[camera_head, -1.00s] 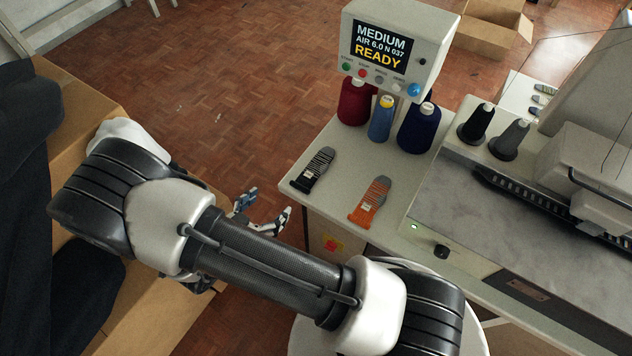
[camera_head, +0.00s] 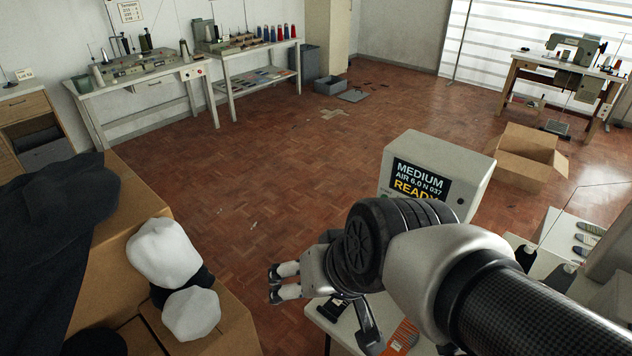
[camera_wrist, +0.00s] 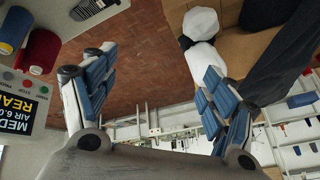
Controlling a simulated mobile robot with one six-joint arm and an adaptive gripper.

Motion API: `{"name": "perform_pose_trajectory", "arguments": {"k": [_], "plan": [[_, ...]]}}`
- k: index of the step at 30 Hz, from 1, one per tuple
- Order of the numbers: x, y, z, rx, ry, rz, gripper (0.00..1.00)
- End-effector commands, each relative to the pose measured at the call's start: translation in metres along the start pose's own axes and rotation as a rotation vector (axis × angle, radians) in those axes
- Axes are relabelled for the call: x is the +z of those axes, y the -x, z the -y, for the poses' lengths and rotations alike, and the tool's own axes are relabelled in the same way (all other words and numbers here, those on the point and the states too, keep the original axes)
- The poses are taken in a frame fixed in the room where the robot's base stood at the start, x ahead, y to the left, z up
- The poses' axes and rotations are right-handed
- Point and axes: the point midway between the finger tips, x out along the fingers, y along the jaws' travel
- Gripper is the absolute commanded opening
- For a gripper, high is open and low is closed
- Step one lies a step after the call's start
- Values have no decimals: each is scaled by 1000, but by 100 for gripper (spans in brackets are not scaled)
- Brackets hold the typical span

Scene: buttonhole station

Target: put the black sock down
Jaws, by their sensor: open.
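The black sock with grey stripes (camera_head: 335,308) lies on the white table (camera_head: 345,346), largely hidden by my arm and gripper in the head view. In the wrist view the black sock (camera_wrist: 90,8) lies flat at the top left, cut by the picture edge. My gripper (camera_head: 322,308) is in front of the display box, near the table's left edge. In the wrist view the two blue-padded fingers of my gripper (camera_wrist: 155,78) are wide apart with nothing between them. The sock is apart from them.
Cardboard boxes with white bundles (camera_head: 165,252) and dark cloth (camera_head: 45,215) stand at the left. Open floor lies between.

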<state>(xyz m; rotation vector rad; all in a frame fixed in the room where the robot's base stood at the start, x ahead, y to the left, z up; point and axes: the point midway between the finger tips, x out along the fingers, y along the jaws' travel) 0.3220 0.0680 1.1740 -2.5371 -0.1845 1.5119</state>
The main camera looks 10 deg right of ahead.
Motion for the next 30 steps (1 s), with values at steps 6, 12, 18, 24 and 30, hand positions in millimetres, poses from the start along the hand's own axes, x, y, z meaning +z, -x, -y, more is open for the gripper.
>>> {"name": "perform_pose_trajectory", "arguments": {"k": [6, 12, 18, 24, 30], "plan": [[56, 45, -57, 170, 72, 66, 78], [68, 53, -68, 210, 83, 88, 78], [68, 52, -68, 208, 83, 88, 78], [67, 52, -67, 207, 83, 87, 78], [67, 52, -67, 207, 83, 87, 74]]}}
